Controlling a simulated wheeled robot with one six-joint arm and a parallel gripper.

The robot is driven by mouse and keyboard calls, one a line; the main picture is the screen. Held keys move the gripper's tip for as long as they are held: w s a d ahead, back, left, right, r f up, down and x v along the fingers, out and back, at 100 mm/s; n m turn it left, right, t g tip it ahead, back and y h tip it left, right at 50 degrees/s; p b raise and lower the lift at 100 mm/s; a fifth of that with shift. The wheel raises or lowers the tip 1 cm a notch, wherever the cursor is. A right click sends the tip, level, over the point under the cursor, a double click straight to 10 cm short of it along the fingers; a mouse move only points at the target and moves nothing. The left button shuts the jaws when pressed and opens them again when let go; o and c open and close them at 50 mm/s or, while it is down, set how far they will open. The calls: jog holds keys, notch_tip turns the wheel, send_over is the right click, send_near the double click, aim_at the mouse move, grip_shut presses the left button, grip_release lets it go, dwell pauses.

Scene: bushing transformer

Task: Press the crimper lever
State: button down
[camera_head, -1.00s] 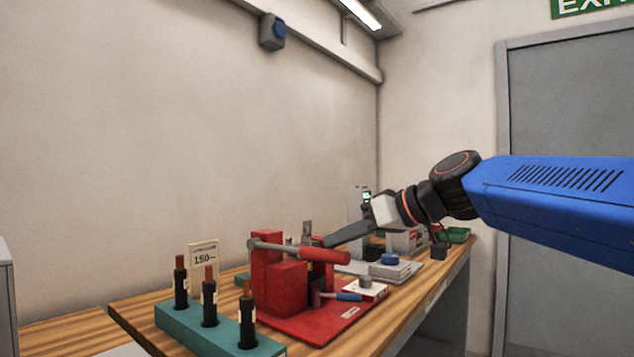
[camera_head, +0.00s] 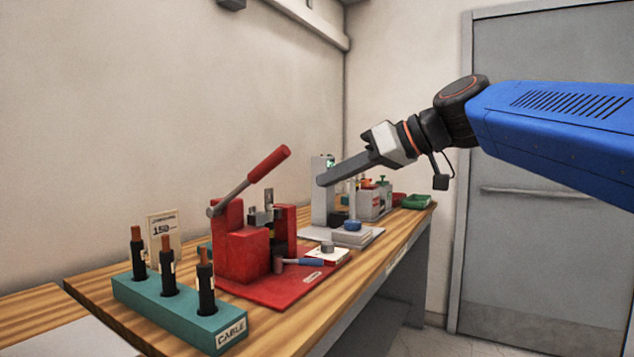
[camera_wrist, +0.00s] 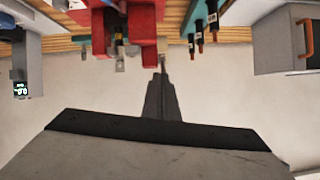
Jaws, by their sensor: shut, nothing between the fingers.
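The red crimper (camera_head: 242,250) stands on a red base plate on the wooden bench. Its lever (camera_head: 250,181), a grey rod with a red handle, is tilted up to the right in the head view. In the wrist view my shut fingers (camera_wrist: 162,78) point toward the red crimper (camera_wrist: 124,30), which shows upside down at the top. The crimper's jaw area is partly hidden by its red body.
A teal cable block (camera_head: 180,312) with black cables stands at the front left, by a price card (camera_head: 163,237). A green tray (camera_head: 415,201) is at the far end.

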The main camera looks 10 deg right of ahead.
jog(key=shift+v, duration=1.25)
jog(key=shift+d+f, duration=0.1)
jog(key=shift+f, duration=0.1)
jog(key=s+d+f+m+g+h, duration=0.1)
jog(key=s+d+f+m+h, duration=0.2)
jog(key=f, duration=1.1)
jog(key=s+d+f+m+g+h, duration=0.1)
jog(key=s+d+f+h, duration=0.3)
jog(key=f, duration=1.1)
jog(key=s+d+f+m+h, duration=0.3)
jog(key=s+d+f, duration=0.5)
jog(key=s+f, duration=0.5)
jog(key=shift+d+f+m+g, duration=0.4)
jog(key=shift+f+m, duration=0.4)
jog(key=shift+f, duration=0.1)
